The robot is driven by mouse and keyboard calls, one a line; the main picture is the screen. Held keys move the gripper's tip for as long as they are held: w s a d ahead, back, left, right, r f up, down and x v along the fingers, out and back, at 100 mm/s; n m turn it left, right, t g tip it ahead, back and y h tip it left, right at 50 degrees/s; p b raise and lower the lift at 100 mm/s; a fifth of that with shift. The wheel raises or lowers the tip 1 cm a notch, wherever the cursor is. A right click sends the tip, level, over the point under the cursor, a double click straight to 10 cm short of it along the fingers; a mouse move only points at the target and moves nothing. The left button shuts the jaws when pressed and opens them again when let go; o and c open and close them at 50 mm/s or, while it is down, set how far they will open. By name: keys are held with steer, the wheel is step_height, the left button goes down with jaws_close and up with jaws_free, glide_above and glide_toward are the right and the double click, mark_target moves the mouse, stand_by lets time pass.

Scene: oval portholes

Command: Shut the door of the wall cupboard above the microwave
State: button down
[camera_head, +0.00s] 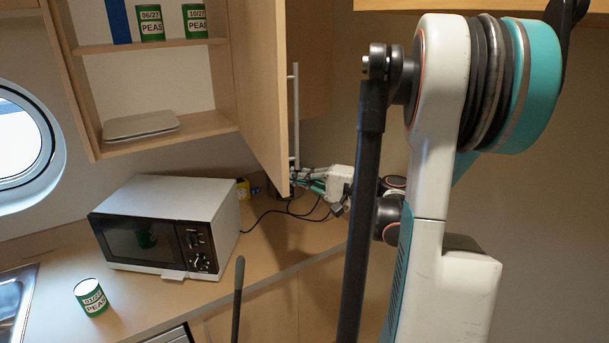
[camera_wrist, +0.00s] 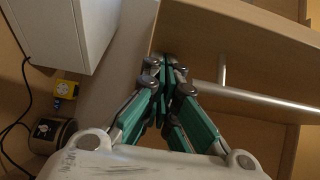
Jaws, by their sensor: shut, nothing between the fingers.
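The wall cupboard (camera_head: 160,55) above the microwave (camera_head: 165,222) stands open, its shelves in plain view. Its pale wooden door (camera_head: 258,75) stands swung out at the cupboard's right side, with a white bar handle (camera_head: 294,115) on its right face. In the wrist view the door (camera_wrist: 240,40) fills the upper right, with the handle (camera_wrist: 265,102) below it. My gripper (camera_head: 296,177) is at the door's lower outer corner, near the handle's bottom end. Its green fingers (camera_wrist: 167,66) are together and empty, tips close to the door edge; I cannot tell whether they touch.
Two pea cans (camera_head: 150,22) (camera_head: 195,20) and a blue item (camera_head: 118,22) stand on the cupboard's upper shelf, and a tray (camera_head: 140,125) lies below. Another pea can (camera_head: 91,297) stands on the counter (camera_head: 150,298). A yellow box (camera_wrist: 67,89) and a cable lie near the microwave.

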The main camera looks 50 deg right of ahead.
steer(key=shift+a, duration=0.15)
steer(key=w+a+m+t+h+b, duration=0.1)
steer(key=w+a+m+h, duration=0.15)
steer(key=w+a, duration=0.75)
steer(key=w+a+m+h+b, duration=0.2)
steer(key=w+a+h, duration=0.35)
steer(key=a, duration=0.75)
steer(key=w+a+m+g+h+b, duration=0.1)
steer(key=w+a+m+h, duration=0.2)
steer(key=w, duration=1.3)
steer(key=w+a+m+g+h+b, duration=0.1)
steer(key=w+a+m+h, duration=0.2)
steer(key=w, duration=1.4)
steer(key=shift+w+a+r+h, duration=0.2)
steer(key=shift+a+h, duration=0.15)
steer(key=shift+h, duration=0.55)
steer(key=shift+s, duration=0.1)
